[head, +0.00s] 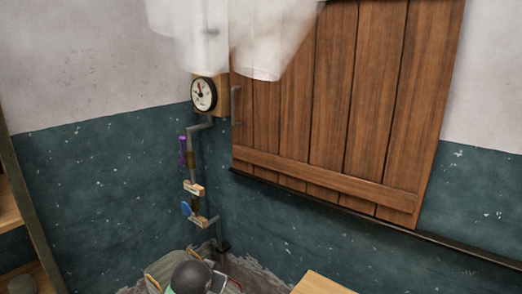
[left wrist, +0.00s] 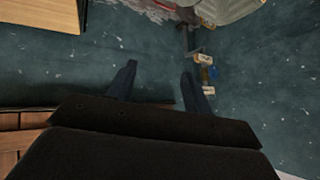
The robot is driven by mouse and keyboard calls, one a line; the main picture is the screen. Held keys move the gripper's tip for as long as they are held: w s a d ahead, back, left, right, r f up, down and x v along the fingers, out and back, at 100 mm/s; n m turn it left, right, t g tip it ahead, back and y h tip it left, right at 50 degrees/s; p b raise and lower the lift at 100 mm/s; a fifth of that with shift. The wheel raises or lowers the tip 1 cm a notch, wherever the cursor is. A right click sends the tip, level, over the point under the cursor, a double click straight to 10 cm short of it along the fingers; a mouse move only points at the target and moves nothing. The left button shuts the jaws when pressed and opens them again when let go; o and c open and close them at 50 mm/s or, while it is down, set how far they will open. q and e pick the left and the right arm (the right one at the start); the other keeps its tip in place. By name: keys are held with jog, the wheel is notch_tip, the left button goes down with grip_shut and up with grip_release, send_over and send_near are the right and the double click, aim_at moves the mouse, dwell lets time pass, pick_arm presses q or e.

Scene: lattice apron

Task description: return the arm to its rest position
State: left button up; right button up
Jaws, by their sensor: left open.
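My left gripper (left wrist: 157,72) shows in the left wrist view with its two dark fingers apart and nothing between them. The teal wall lies beyond the fingers, and I see no contact with anything. In the head view, white, blurred parts of my own arm (head: 240,35) cross the top, in front of the wall and the wooden shutter. The left gripper's fingers are not visible in the head view. My right gripper is in neither view.
A plank shutter (head: 340,110) hangs on the wall. Left of it, a gauge (head: 204,94) tops a pipe with a purple lever (head: 183,151) and a blue handwheel (head: 186,209). A dark round object (head: 191,277) sits below. Wooden shelves (head: 10,207) stand left.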

pick_arm(q)
jog(key=s+a+f+n+g, duration=0.1)
jog(key=s+f+g, duration=0.3)
jog(key=s+f, duration=1.1)
jog(key=s+f+n+g, duration=0.1)
jog(key=s+f+g, duration=0.2)
jog(key=s+f, duration=1.2)
jog(key=s, duration=0.7)
jog(key=shift+a+g, duration=0.4)
